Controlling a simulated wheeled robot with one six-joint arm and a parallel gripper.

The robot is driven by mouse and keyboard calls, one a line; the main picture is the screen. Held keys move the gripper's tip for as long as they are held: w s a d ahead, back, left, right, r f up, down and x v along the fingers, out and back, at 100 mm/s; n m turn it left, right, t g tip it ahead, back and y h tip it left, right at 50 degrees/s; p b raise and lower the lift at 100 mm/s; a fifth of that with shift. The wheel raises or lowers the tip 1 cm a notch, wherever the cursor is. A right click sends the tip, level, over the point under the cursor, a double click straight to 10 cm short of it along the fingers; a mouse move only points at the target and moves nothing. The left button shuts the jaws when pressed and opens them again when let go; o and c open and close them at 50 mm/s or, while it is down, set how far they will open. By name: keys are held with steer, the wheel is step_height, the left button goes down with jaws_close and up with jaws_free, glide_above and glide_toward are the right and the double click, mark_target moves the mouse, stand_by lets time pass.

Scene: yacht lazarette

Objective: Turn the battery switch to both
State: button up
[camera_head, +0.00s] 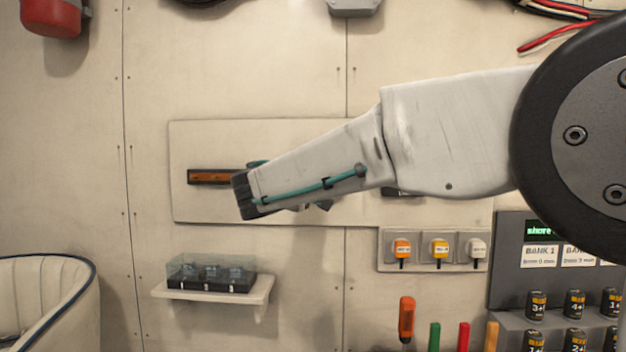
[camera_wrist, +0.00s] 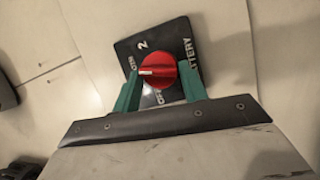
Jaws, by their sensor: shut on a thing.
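The battery switch has a round red knob (camera_wrist: 158,72) on a black square plate (camera_wrist: 183,38), seen in the wrist view. The knob's white mark points to the picture's left. The plate shows a "2" at the upper left, "BATTERY" along the right and lettering partly covered at the left and below. My gripper (camera_wrist: 157,80) has its green fingers on either side of the knob and is shut on it. In the head view my arm's end covers the switch, so knob and fingertips are hidden there.
On the wall are an orange-brown strip in a slot (camera_head: 210,177) and a shelf (camera_head: 213,291) with a clear-covered box. Tool handles (camera_head: 407,318) and a battery rack (camera_head: 540,290) stand lower right.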

steer(key=shift+f+m+g, duration=0.15)
steer(key=shift+m+g, duration=0.15)
steer(key=shift+m, duration=0.2)
steer(key=o, duration=0.9)
steer(key=shift+o, duration=0.2)
steer(key=shift+s, duration=0.1)
steer(key=v, duration=0.7)
steer(key=shift+s, duration=0.25)
steer(key=shift+a, duration=0.15)
